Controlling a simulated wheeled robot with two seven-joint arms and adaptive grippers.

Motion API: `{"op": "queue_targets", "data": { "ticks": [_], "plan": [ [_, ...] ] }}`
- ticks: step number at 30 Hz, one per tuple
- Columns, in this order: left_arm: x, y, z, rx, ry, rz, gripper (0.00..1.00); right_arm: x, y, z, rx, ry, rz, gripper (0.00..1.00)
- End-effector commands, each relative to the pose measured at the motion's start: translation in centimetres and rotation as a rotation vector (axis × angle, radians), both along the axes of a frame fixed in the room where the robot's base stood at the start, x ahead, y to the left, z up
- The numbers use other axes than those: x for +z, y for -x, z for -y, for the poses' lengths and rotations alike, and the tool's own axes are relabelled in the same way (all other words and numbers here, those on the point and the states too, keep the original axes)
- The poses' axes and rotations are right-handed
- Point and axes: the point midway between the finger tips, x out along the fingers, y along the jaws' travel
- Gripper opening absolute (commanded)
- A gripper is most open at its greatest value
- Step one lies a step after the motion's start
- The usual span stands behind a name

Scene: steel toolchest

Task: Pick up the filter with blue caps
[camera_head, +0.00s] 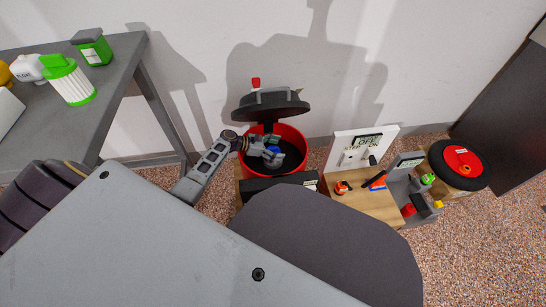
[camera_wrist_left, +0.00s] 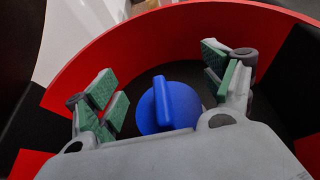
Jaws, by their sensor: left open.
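The filter with blue caps shows in the left wrist view as a round blue cap (camera_wrist_left: 175,108) with a raised bar, inside the red bin. In the head view only a small blue patch (camera_head: 274,149) of it shows beside my gripper. My left gripper (camera_head: 267,152) reaches down into the red bin (camera_head: 291,134). In the left wrist view the open left gripper (camera_wrist_left: 166,88) has its green-padded fingers on either side of the blue cap, with gaps between. The filter's body is hidden below the cap. My right gripper is not in view.
The bin's dark lid (camera_head: 270,105) stands open behind my gripper. The bin's red wall (camera_wrist_left: 190,30) curves close around the fingers. A grey table (camera_head: 125,65) at left holds a green-and-white filter (camera_head: 70,82) and bottles. A wooden box (camera_head: 370,205) with small items stands right.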

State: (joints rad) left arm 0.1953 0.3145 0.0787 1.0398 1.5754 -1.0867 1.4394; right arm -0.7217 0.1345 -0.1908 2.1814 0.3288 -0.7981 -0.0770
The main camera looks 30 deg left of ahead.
Motion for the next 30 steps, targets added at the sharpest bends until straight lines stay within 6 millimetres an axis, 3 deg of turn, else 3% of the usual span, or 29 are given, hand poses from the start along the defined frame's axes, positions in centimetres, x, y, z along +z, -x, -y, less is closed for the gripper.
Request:
{"op": "queue_targets", "data": {
  "ticks": [4, 19, 30],
  "plan": [
    [-0.01, 0.02, 0.00, 0.000, 0.000, 0.000, 0.83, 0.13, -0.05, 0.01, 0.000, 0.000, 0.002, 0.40],
    [-0.01, 0.03, 0.00, 0.000, 0.000, 0.000, 0.18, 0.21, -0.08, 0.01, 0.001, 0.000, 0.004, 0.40],
    [0.10, 0.02, 0.00, 0.000, 0.000, 0.000, 0.18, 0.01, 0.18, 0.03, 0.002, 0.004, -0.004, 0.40]
  ]
}}
